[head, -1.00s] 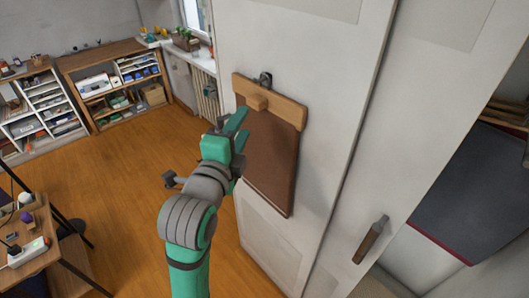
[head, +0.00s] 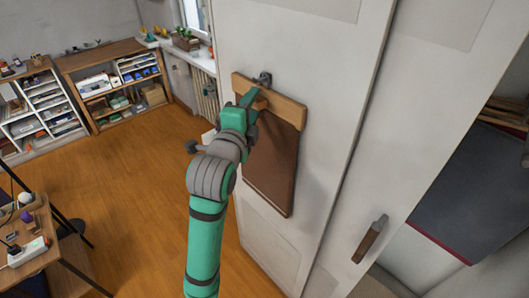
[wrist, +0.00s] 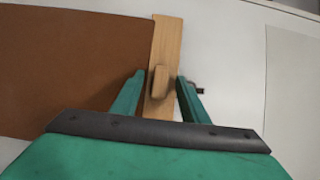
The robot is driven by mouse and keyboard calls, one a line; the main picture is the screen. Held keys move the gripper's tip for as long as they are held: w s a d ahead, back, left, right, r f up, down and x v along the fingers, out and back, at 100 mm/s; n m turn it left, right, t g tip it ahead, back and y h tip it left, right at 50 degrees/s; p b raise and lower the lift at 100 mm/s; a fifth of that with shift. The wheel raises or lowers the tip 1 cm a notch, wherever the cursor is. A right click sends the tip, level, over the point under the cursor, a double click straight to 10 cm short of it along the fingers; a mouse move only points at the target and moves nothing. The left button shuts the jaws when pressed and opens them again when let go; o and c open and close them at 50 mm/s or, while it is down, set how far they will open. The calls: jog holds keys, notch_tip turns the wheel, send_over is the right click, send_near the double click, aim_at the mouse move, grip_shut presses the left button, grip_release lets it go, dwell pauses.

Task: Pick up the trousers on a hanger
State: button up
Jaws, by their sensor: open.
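The brown trousers (head: 272,165) hang flat against a white door from a light wooden hanger bar (head: 288,108), which hangs on a dark hook (head: 263,79). In the wrist view the trousers (wrist: 70,70) lie to the left of the wooden bar (wrist: 165,45). A small wooden block (wrist: 160,80) stands out from the middle of the bar. My gripper (wrist: 160,88) is open, with one green finger on each side of the block and bar. I cannot tell whether the fingers touch them. In the head view my gripper (head: 250,98) covers part of the bar.
The white door has a brown handle (head: 370,240) at lower right. A dark cloth (head: 475,195) is in the open space at right. Shelves (head: 115,85) stand at the back left, and a desk (head: 40,245) is at lower left. The wooden floor between is clear.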

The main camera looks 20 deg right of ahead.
grip_shut()
jog(key=shift+r, duration=0.2)
